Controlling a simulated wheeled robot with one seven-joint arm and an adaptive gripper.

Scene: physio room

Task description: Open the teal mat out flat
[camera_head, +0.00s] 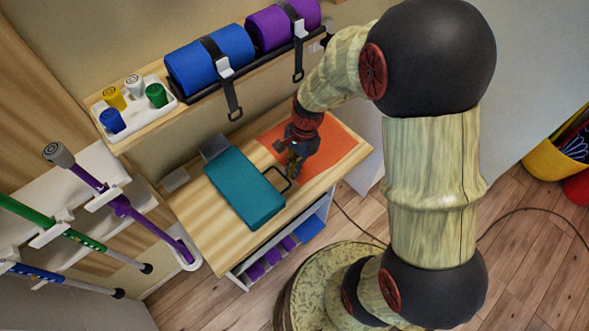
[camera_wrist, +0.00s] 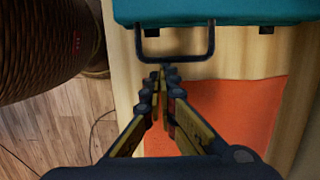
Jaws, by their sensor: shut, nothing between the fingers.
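The teal mat (camera_head: 245,188) lies on the wooden bench top as a thick folded block. It also shows at the top of the wrist view (camera_wrist: 220,9). A black loop handle (camera_wrist: 177,56) sticks out from its near side in the wrist view and also shows in the head view (camera_head: 282,184). My gripper (camera_head: 292,172) is over the bench beside the handle. In the wrist view my fingertips (camera_wrist: 164,72) are together and empty, close to the handle's bar. I cannot tell whether they touch it.
An orange sheet (camera_head: 337,150) lies flat on the bench (camera_head: 312,186). A grey piece (camera_head: 215,147) stands at the mat's far end. A shelf above holds blue (camera_head: 210,58) and purple (camera_head: 282,24) strapped rolls and a white tray (camera_head: 134,119). Poles (camera_head: 130,209) hang at left.

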